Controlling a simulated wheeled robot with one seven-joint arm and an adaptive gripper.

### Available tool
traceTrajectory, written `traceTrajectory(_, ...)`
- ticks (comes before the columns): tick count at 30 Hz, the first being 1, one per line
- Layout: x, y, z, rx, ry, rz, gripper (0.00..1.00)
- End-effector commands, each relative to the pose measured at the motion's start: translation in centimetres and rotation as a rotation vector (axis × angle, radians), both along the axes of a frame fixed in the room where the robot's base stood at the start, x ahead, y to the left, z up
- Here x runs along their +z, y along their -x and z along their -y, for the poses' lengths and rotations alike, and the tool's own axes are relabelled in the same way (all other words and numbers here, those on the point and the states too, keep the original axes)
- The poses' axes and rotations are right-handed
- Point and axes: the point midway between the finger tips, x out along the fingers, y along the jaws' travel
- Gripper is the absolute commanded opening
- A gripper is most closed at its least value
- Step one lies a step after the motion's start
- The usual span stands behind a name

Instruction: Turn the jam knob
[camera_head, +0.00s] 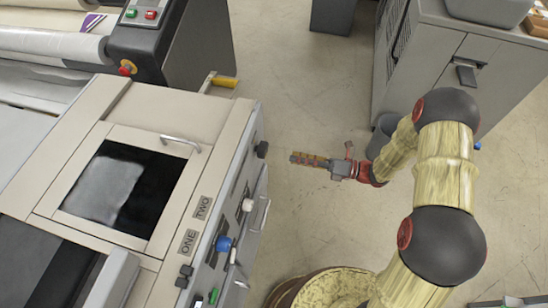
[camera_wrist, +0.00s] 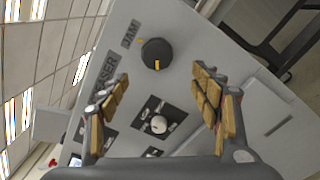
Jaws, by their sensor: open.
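The jam knob (camera_wrist: 156,54) is round and black with a yellow mark, beside the word JAM on a light grey panel in the wrist view. In the head view a black knob (camera_head: 262,149), which appears to be the same one, sticks out of the machine's side. My gripper (camera_head: 295,158) is to its right there, pointing at the panel with a gap between. In the wrist view my gripper (camera_wrist: 160,74) is open and empty, its two padded fingers spread left and right. The knob lies between and beyond the fingertips, and nothing touches it.
A pale knob (camera_wrist: 158,124) on a black plate sits on the same panel; a white knob also shows in the head view (camera_head: 248,205). A blue knob (camera_head: 223,243) is nearer. A grey cabinet (camera_head: 480,55) stands right.

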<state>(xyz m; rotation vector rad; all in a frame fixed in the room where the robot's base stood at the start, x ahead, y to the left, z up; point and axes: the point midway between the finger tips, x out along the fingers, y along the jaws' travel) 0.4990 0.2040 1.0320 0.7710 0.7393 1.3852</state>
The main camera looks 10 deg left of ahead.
Motion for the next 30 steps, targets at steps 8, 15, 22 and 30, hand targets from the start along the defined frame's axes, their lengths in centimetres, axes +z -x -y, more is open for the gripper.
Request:
traceTrajectory(8,-0.1,0.7,-2.3,-0.048,0.025,0.396,0.64)
traceTrajectory(15,0.8,1.1,-2.6,-0.113,0.088,0.833,0.64)
traceTrajectory(22,0.7,0.9,-2.6,-0.124,0.126,1.063,0.64)
traceTrajectory(30,0.6,0.6,-5.1,-0.118,0.124,1.088,0.64)
